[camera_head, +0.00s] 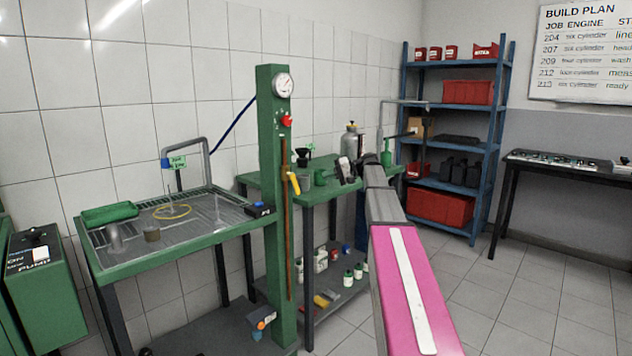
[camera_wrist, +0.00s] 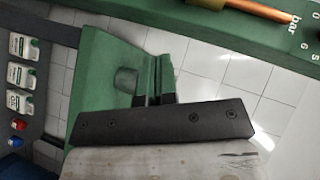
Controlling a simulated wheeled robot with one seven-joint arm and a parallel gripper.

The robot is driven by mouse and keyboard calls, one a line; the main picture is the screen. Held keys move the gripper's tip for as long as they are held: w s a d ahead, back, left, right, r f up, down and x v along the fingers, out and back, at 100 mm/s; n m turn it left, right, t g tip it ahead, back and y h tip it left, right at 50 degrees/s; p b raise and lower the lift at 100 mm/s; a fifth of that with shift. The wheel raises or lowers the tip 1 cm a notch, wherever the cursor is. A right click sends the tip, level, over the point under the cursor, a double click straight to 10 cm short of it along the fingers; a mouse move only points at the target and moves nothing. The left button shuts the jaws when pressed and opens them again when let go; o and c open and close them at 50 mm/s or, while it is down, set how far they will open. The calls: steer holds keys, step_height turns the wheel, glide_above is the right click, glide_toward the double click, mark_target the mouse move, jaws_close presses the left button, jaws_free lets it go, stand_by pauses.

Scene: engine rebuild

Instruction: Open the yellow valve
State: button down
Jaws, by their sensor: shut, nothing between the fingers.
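The yellow valve (camera_head: 293,183) is a small yellow lever on the copper pipe (camera_head: 285,220) along the green post (camera_head: 270,160). It lies left of my arm in the head view. The wrist view shows part of a copper pipe (camera_wrist: 255,10) and the "bar" marking, but no yellow lever. My gripper (camera_wrist: 156,78) is shut and empty in the wrist view, with green surfaces behind it. In the head view my arm reaches toward the green bench behind the post. Its end is small there, and its exact gap to the valve cannot be told.
A red knob (camera_head: 287,120) and round gauge (camera_head: 284,85) sit above the valve on the post. A green wash table (camera_head: 130,262) stands left. A blue shelf (camera_head: 490,150) stands behind, with open floor in front. Bottles (camera_wrist: 22,75) show at the wrist view's left.

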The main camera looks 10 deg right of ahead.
steer(key=shift+v, duration=1.75)
steer(key=shift+f, duration=0.1)
steer(key=s+a+f+m+h, duration=0.1)
steer(key=s+a+f+h, duration=0.15)
steer(key=s+f, duration=0.4)
steer(key=s+a+f+g+h, duration=0.1)
steer(key=s+a+f+h, duration=0.15)
steer(key=f, duration=0.75)
steer(key=s+a+f+m+h, duration=0.1)
steer(key=s+a+f, duration=0.35)
steer(key=f, duration=0.35)
steer(key=s+f+g+h, duration=0.1)
steer(key=s+f+h, duration=0.3)
steer(key=s+f, duration=0.4)
steer(key=s+f+g+h, duration=0.1)
steer(key=s+f+h, duration=0.3)
steer(key=s+f, duration=0.5)
steer(key=s, duration=0.5)
steer(key=shift+s+n, duration=0.35)
steer(key=shift+n, duration=0.05)
